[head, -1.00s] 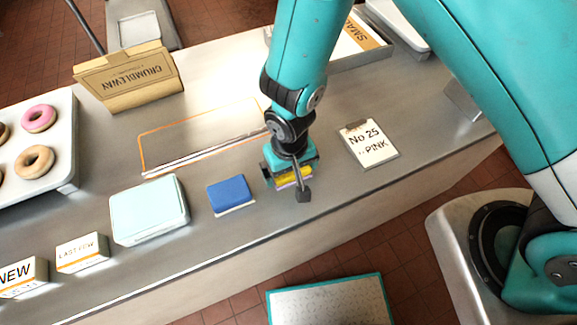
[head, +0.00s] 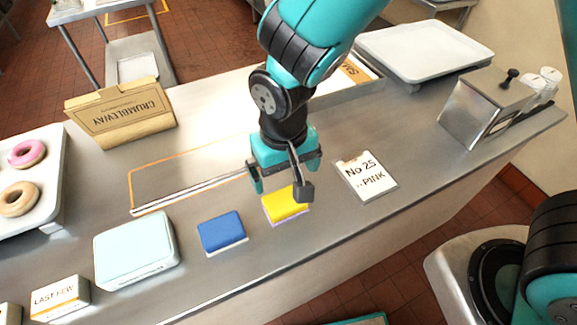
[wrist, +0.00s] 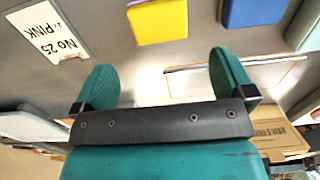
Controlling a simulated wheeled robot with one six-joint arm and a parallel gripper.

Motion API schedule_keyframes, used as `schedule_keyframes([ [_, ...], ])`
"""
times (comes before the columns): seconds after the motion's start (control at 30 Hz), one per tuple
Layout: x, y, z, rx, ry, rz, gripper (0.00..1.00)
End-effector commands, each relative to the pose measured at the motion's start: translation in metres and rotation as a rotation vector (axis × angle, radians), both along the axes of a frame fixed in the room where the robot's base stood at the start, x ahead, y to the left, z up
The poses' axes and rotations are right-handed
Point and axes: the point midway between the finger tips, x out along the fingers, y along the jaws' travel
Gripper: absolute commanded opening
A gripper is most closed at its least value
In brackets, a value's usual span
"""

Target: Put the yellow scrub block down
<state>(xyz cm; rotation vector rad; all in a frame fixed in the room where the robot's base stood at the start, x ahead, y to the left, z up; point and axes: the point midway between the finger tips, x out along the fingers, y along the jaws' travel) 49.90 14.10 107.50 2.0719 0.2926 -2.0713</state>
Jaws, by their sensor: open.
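The yellow scrub block (head: 284,204) rests on the steel counter (head: 330,215), between a blue block and a small order card. It also shows in the wrist view (wrist: 158,20), beyond my fingertips and apart from them. My gripper (head: 284,182) is open and empty, just above and behind the yellow block in the head view. In the wrist view the two teal fingers (wrist: 160,75) are spread wide with nothing between them.
A blue block (head: 222,232) lies left of the yellow one, with a pale blue box (head: 136,248) further left. The order card (head: 366,175) lies to the right. A napkin dispenser (head: 485,105) stands at the far right. An orange-outlined area (head: 180,180) lies behind.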

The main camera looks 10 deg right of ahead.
Motion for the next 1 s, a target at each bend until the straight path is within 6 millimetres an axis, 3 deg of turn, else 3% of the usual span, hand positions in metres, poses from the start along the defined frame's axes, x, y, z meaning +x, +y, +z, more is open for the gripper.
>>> schedule_keyframes([
  [0.17,0.000,-0.001,0.006,0.004,0.000,0.000,1.00],
  [0.27,-0.001,-0.009,0.024,0.037,0.006,0.010,1.00],
  [0.37,-0.008,-0.027,0.061,0.106,0.017,0.042,1.00],
  [0.5,-0.034,-0.059,0.117,0.224,0.011,0.129,1.00],
  [0.63,-0.065,-0.082,0.152,0.304,-0.019,0.225,1.00],
  [0.8,-0.093,-0.095,0.172,0.352,-0.056,0.312,1.00],
  [1.0,-0.100,-0.096,0.175,0.361,-0.061,0.337,1.00],
])
